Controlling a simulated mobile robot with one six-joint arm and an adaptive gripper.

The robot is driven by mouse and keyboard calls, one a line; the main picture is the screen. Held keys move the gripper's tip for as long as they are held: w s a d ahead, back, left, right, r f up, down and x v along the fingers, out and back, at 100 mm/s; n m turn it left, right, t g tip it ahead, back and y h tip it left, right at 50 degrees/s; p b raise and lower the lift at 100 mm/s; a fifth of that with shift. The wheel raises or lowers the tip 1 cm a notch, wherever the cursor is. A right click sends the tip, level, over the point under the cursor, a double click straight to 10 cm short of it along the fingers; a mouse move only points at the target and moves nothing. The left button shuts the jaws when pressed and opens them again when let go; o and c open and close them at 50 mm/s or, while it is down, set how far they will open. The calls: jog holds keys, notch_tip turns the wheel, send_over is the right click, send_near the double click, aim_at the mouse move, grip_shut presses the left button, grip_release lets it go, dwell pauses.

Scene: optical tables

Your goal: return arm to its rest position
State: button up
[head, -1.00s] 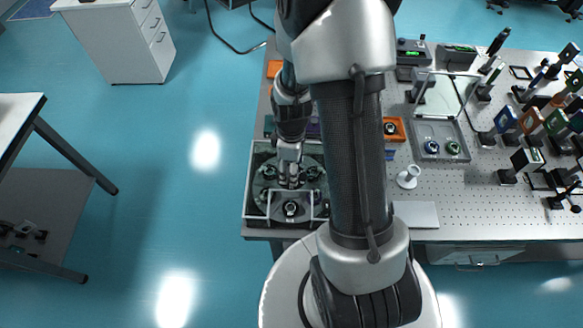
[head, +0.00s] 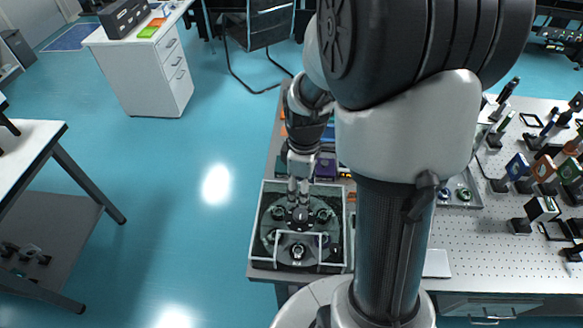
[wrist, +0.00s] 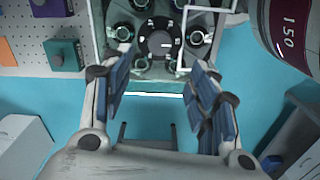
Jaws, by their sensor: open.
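My gripper (head: 299,195) is above the round carousel (head: 285,222) in the clear-walled case at the table's near left corner. In the wrist view my gripper (wrist: 160,88) is open, its two blue-padded fingers apart with nothing between them. Beyond the fingertips the wrist view shows the carousel's dark numbered hub (wrist: 159,42) with several round mounted optics around it. My arm stretches from the base at the bottom of the head view and hides part of the table's middle.
The optical table (head: 470,240) holds many posts and mounts at the right. A tray with two round optics (head: 462,194) is partly behind my arm. A white drawer cabinet (head: 150,75) and another table (head: 35,140) stand at the left. The blue floor between is clear.

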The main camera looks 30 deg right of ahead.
jog(key=s+a+r+m+t+b, duration=0.4)
jog(key=s+a+r+m, duration=0.5)
jog(key=s+r, duration=0.3)
jog(key=shift+s+a+r+t+b, duration=0.15)
jog(key=shift+s+a+t+b, duration=0.15)
jog(key=shift+s+a+b, duration=0.55)
jog(key=shift+w, duration=0.1)
jog(key=shift+c, duration=0.3)
